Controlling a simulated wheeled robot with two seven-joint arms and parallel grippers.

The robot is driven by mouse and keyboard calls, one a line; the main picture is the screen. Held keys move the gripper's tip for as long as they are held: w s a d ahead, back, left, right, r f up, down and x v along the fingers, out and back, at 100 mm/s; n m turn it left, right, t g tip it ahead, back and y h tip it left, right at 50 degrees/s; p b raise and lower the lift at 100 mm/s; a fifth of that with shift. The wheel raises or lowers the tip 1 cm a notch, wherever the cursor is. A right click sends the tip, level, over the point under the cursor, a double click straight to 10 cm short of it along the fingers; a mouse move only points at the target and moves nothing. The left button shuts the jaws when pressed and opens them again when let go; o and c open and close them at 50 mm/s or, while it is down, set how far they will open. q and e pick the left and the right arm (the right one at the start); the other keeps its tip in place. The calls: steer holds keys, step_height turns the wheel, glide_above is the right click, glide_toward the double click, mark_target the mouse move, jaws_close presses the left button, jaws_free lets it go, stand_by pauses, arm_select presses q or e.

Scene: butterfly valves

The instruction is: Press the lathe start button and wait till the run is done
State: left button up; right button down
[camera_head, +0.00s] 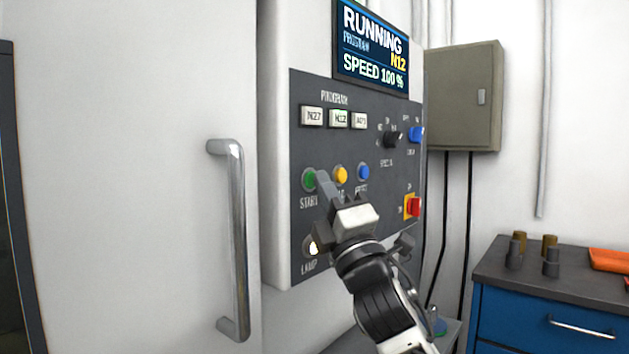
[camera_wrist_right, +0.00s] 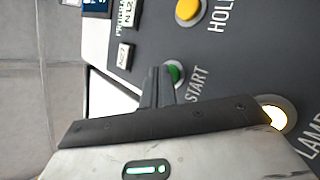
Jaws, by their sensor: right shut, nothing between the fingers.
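The green START button (camera_head: 309,179) sits at the left of the dark control panel (camera_head: 320,265). The display (camera_head: 372,48) above reads RUNNING, PROGRAM N12, SPEED 100 %. My right gripper (camera_head: 323,177) is shut and empty, its fingertips right at the START button's edge. In the right wrist view the closed fingertips (camera_wrist_right: 159,82) reach the green START button (camera_wrist_right: 174,72) and hide part of it. I cannot tell whether they touch it. My left gripper is not in view.
A yellow HOLD button (camera_head: 341,174) and a blue button (camera_head: 363,172) are right of START. A red knob (camera_head: 414,207) on a yellow plate is lower right, and a lit LAMP button (camera_head: 312,246) is below. A door handle (camera_head: 236,240) stands left. A blue cabinet (camera_head: 540,316) is at right.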

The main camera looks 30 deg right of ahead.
stand_by(0.4)
steer(key=shift+s+d, duration=0.3)
steer(key=shift+s, duration=0.45)
steer(key=s, duration=0.1)
steer(key=s+d, duration=0.1)
steer(key=s, duration=0.1)
steer(key=s+d, duration=0.1)
steer(key=shift+s+p, duration=0.3)
stand_by(0.6)
